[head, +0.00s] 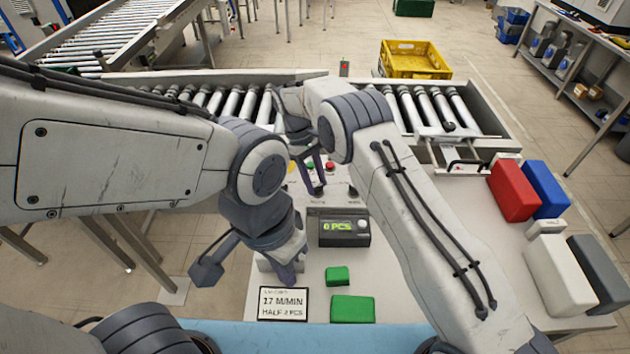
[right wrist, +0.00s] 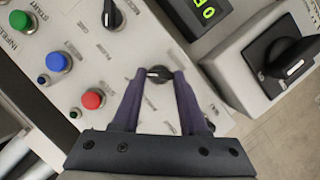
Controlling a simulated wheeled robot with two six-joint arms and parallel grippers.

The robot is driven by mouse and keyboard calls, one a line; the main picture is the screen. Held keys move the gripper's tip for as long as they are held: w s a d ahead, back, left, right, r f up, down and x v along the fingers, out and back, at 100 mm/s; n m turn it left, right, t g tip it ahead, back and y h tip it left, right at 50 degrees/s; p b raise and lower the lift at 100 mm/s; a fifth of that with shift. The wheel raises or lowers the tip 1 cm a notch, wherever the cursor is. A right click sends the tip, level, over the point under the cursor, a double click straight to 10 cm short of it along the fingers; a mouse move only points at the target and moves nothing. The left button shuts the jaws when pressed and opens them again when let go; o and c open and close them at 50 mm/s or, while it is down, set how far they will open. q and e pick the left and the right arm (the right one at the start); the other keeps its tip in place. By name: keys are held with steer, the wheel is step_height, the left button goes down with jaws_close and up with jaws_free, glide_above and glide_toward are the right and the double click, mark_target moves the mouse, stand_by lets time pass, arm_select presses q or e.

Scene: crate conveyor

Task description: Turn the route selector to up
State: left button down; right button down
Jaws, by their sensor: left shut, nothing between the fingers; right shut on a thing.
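A control panel (right wrist: 130,55) carries small black rotary knobs. One knob (right wrist: 158,75) sits between my right gripper's fingertips (right wrist: 158,73); its white pointer mark lies roughly sideways in the right wrist view. The gripper is shut on it. Another black knob (right wrist: 112,15) is at the top of that view. The labels are too small to read, so I cannot tell which is the route selector. In the head view my right gripper (head: 318,186) reaches down onto the panel.
A large black dial (right wrist: 284,58) stands on a raised box beside the panel. A red button (right wrist: 93,99), a blue button (right wrist: 58,62) and a green button (right wrist: 19,19) are nearby. A counter display (head: 340,228) and green blocks (head: 352,309) lie near my left gripper.

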stand_by(0.3)
steer(key=shift+c, duration=2.2)
jaws_free()
steer(key=shift+r, duration=0.1)
